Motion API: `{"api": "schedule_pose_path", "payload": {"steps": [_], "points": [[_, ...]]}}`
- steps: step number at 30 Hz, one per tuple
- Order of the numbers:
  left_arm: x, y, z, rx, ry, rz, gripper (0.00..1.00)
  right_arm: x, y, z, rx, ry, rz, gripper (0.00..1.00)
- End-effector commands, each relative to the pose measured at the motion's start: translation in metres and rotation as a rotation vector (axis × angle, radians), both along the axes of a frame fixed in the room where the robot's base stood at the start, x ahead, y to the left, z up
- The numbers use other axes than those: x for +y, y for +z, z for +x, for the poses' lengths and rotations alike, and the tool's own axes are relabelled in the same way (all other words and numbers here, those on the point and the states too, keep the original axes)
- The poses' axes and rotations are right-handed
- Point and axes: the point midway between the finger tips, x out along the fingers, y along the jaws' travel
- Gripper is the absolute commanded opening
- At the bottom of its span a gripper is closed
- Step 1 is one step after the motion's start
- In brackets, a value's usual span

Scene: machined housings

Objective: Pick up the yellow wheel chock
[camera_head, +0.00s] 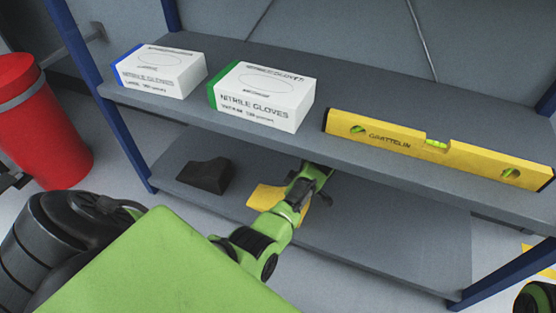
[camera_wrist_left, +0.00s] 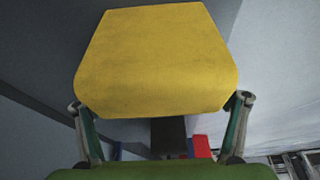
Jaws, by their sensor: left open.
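The yellow wheel chock (camera_head: 264,197) lies on the lower shelf, partly hidden behind my left gripper (camera_head: 308,183) in the head view. In the left wrist view the yellow chock (camera_wrist_left: 155,60) fills the upper middle, close to the camera. My left gripper's fingers (camera_wrist_left: 160,103) stand open, one at each side of the chock's near edge. I cannot tell whether either finger touches it.
A black chock (camera_head: 205,175) sits left on the lower shelf (camera_head: 390,240). The upper shelf (camera_head: 350,95) overhangs it, holding two glove boxes (camera_head: 160,70) (camera_head: 262,95) and a yellow spirit level (camera_head: 437,148). Blue posts (camera_head: 95,80) flank the rack; a red bin (camera_head: 40,125) stands left.

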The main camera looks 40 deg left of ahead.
Motion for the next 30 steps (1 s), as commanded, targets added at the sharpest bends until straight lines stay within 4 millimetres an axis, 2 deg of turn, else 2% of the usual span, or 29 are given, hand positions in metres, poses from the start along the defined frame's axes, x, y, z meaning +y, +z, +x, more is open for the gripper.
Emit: {"api": "schedule_pose_path", "payload": {"steps": [10,11,16,17,30], "points": [[-0.0029,-0.0025,0.0006,-0.001,0.001,0.000,0.89,0.0005,0.0025,-0.0019,-0.012,0.000,-0.001,0.00],[-0.0029,-0.0025,0.0006,-0.001,0.001,0.000,0.84,0.0005,0.0025,-0.0019,-0.012,0.000,-0.001,0.00],[-0.0026,-0.0027,0.0004,0.000,0.001,0.000,0.40,0.0006,0.0023,-0.0018,-0.012,0.000,-0.001,0.00],[-0.0026,-0.0028,0.0003,0.000,0.001,0.000,0.35,0.0006,0.0023,-0.0018,-0.012,0.000,-0.001,0.00],[0.0009,0.0016,0.0004,-0.001,0.001,0.002,0.35,0.0002,0.0058,-0.0028,-0.014,0.001,0.001,0.00]]}}
